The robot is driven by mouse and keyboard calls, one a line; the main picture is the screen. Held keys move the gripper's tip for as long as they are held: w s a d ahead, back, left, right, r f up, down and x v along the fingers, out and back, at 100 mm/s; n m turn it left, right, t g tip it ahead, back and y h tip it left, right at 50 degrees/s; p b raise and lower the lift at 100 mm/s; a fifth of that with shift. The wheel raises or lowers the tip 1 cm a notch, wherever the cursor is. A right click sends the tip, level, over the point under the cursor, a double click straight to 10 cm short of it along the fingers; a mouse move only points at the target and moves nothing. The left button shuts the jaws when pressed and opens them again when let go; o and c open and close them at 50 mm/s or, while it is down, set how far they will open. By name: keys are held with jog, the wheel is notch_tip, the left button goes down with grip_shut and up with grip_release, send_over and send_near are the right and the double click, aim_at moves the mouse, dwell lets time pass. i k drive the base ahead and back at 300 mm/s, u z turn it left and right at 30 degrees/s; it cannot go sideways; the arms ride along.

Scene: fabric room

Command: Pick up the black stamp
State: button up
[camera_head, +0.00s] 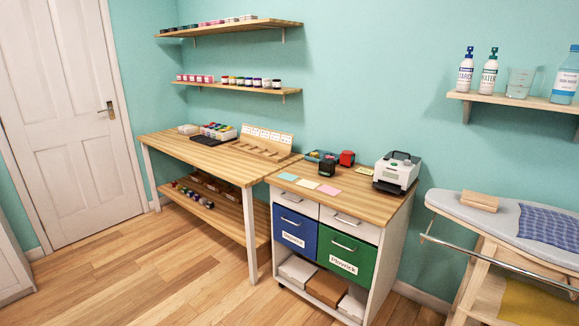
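The black stamp (327,167) stands on the wooden top of the drawer cabinet (376,207), towards the back. It looks like a small dark block with a dark upper part. A red stamp (347,158) stands just behind it to the right. A blue tray (313,154) with small coloured items is behind it to the left. My gripper is not in view, so its state does not show.
Coloured cards (307,183) lie in front of the stamp. A white and black machine (397,171) stands to the right. A wooden table (190,153) adjoins at left, an ironing board (470,212) stands at right. The wooden floor (130,270) is clear at front left.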

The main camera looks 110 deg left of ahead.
aim_at(327, 166)
jog(key=u, duration=3.3)
jog(key=k, duration=0.55)
jog(key=u, duration=0.7)
jog(key=i, duration=1.1)
jog(key=u, duration=0.45)
jog(key=i, duration=1.25)
jog(key=z, duration=0.45)
jog(key=i, duration=0.65)
jog(key=z, duration=1.3)
jog(key=i, duration=0.7)
jog(key=z, duration=0.75)
